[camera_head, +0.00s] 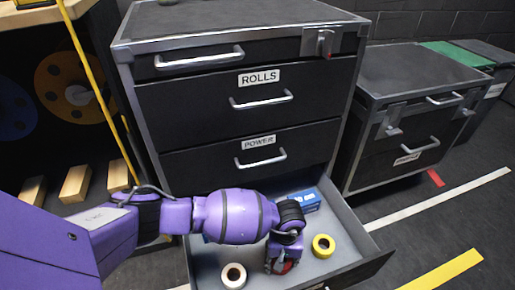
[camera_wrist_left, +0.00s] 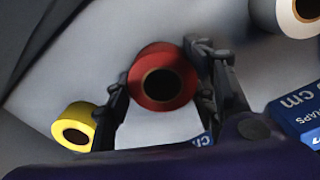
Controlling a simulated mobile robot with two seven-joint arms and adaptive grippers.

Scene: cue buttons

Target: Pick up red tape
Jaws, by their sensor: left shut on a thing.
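The red tape (camera_wrist_left: 146,92) is a roll with a dark hole, between the two fingers of my left gripper (camera_wrist_left: 165,90) in the left wrist view. The fingers are shut on its sides. In the head view only a bit of the red tape (camera_head: 283,267) shows below my left gripper (camera_head: 281,265), which reaches down into the open drawer (camera_head: 345,240). The hand hides most of the roll there. I cannot tell whether the roll touches the drawer floor. My right gripper is not in view.
In the drawer, a yellow tape roll (camera_head: 323,246) lies right of the gripper and a white roll (camera_head: 233,276) left of it. A blue box (camera_head: 306,200) lies behind. The cabinet front (camera_head: 235,120) rises behind the drawer. Wooden blocks (camera_head: 75,183) sit at left.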

